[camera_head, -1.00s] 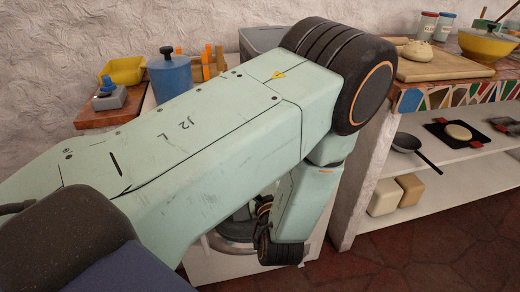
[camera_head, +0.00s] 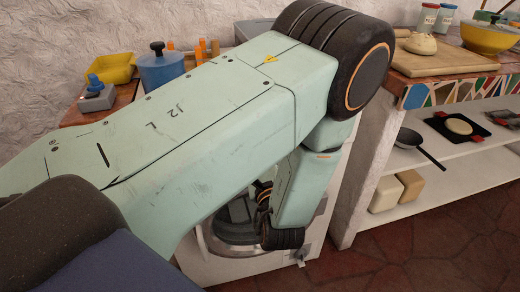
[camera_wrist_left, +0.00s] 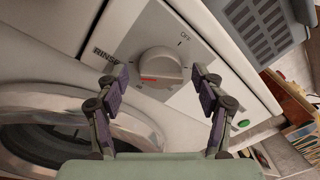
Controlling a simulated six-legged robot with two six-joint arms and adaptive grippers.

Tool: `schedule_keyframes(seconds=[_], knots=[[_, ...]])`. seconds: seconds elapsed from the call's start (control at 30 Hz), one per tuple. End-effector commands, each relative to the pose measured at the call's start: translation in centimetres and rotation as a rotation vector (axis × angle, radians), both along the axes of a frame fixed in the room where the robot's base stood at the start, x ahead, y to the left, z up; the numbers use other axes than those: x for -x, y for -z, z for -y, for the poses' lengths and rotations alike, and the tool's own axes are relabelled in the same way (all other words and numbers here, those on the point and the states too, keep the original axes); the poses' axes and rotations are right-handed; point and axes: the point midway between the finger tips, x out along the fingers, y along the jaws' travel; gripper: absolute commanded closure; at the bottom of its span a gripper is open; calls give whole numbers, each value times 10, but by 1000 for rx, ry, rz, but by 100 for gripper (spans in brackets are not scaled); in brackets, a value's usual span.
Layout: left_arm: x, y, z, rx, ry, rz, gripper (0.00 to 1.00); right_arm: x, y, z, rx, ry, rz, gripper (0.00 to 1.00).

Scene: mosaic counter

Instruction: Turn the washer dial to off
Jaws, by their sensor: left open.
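The washer dial (camera_wrist_left: 160,67) is a round grey-white knob on a pale panel in the left wrist view. A red mark shows on its lower left face. The word OFF (camera_wrist_left: 186,36) is printed at its upper right and RINSE (camera_wrist_left: 104,54) at its left. My left gripper (camera_wrist_left: 157,74) is open, with one finger on each side of the dial; I cannot tell whether they touch it. In the head view the white washer (camera_head: 225,270) is partly hidden behind my left arm, and I cannot make out the dial there. My right gripper is not in view.
The washer's round door (camera_wrist_left: 70,130) lies below the dial at left. In the head view, a blue pot (camera_head: 162,72) and yellow tray (camera_head: 111,68) stand behind my arm. White shelves (camera_head: 430,185) stand at right.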

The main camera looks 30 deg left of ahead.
Motion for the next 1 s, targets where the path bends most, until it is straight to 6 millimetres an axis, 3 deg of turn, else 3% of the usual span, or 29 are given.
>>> schedule_keyframes(seconds=[0.4, 1.0], knots=[[1, 0, 3, 0, -1, 0, 32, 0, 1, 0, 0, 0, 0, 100], [0, 0, 1, -1, -2, -2, 83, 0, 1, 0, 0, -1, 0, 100]])
